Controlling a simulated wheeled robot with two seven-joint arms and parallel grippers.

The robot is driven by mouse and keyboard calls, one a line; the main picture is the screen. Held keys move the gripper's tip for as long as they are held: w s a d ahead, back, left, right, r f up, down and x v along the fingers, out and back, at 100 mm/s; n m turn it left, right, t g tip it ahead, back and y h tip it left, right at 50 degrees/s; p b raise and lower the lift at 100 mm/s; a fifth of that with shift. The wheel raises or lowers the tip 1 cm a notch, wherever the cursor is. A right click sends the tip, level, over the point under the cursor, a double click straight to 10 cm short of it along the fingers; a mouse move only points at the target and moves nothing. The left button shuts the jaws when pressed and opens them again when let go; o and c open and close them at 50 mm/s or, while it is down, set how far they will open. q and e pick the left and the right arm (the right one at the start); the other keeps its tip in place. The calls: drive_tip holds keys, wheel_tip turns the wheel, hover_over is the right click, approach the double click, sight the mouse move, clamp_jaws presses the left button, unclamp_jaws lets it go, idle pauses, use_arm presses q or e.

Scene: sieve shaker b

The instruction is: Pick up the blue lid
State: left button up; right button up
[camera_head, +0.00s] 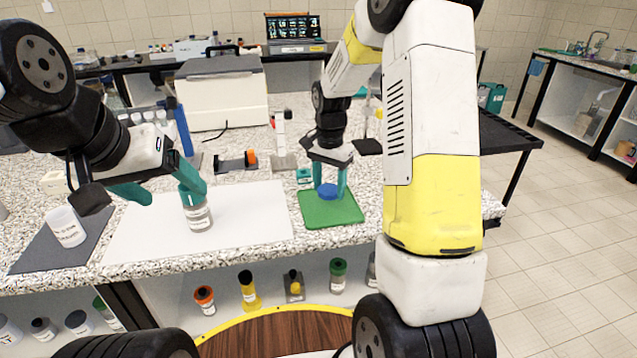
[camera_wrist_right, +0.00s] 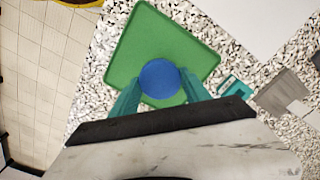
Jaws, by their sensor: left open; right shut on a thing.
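The blue lid (camera_head: 328,191) is over the green mat (camera_head: 333,213) on the counter. My right gripper (camera_head: 330,180) points down over the mat and is shut on the lid, one teal finger on each side. In the right wrist view the round blue lid (camera_wrist_right: 160,78) sits between the fingertips, in front of the green mat (camera_wrist_right: 140,40). I cannot tell whether the lid touches the mat. My left gripper (camera_head: 162,193) is open, with a clear labelled jar (camera_head: 197,212) below its right finger on a white sheet.
A white cup (camera_head: 65,227) stands on a dark mat (camera_head: 38,252) at the left. A large white machine (camera_head: 222,95) is at the back. Several bottles sit on the shelf below. The white sheet (camera_head: 250,222) between the grippers is mostly bare.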

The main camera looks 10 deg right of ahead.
drive_tip(key=s+a, duration=0.3)
drive_tip(key=a, duration=0.1)
drive_tip(key=s+a+r, duration=0.1)
drive_tip(key=s+a, duration=0.2)
drive_tip(key=a, duration=0.1)
drive_tip(key=s+a, duration=0.3)
drive_tip(key=a, duration=0.1)
drive_tip(key=shift+s+a+r, duration=0.35)
drive_tip(key=shift+s, duration=0.05)
